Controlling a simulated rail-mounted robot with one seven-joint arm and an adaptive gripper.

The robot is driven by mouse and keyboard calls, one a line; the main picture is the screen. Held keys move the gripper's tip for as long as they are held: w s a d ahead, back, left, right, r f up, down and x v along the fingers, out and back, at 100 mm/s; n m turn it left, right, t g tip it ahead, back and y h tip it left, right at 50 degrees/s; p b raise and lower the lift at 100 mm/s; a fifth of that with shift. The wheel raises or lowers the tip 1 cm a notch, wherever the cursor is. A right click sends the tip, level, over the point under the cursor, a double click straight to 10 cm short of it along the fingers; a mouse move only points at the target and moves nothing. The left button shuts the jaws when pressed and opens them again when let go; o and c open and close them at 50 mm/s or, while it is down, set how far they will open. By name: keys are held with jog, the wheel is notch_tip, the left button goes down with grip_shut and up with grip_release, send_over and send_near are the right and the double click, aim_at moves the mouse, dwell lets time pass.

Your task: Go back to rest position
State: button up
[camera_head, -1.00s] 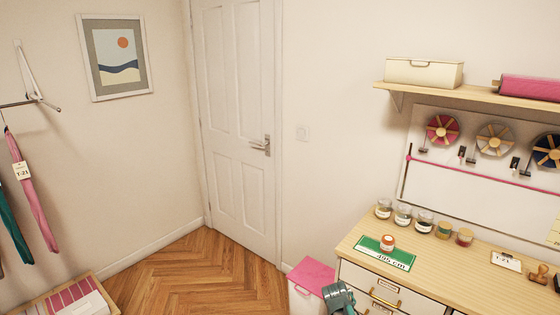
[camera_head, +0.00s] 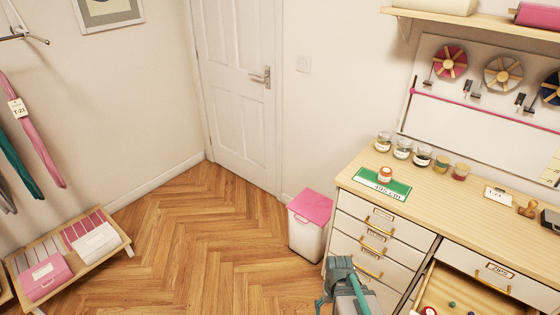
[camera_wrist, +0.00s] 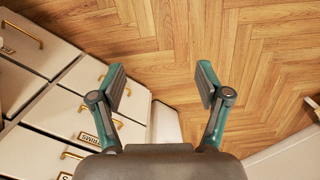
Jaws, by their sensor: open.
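My gripper (camera_wrist: 163,88) is open and empty in the wrist view, its two teal and grey fingers spread apart above the herringbone wood floor (camera_wrist: 175,35). Nothing is held. The dresser's drawer fronts also show at the left of the wrist view.
A white bin with a pink lid (camera_head: 312,206) stands left of the dresser. The lower right drawer (camera_head: 460,290) is pulled open with small items inside. Several jars and a green card (camera_head: 398,189) are on the top. A low rack with boxes (camera_head: 120,238) stands at left.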

jog(key=s+f+g, duration=0.2)
jog(key=s+f, duration=0.5)
jog(key=s, duration=0.5)
jog(key=s+f+g, duration=0.3)
jog(key=s+f, duration=0.4)
jog(key=s, duration=0.6)
jog(key=shift+s+g, duration=0.15)
jog(key=shift+g, duration=0.15)
jog(key=shift+c, duration=0.4)
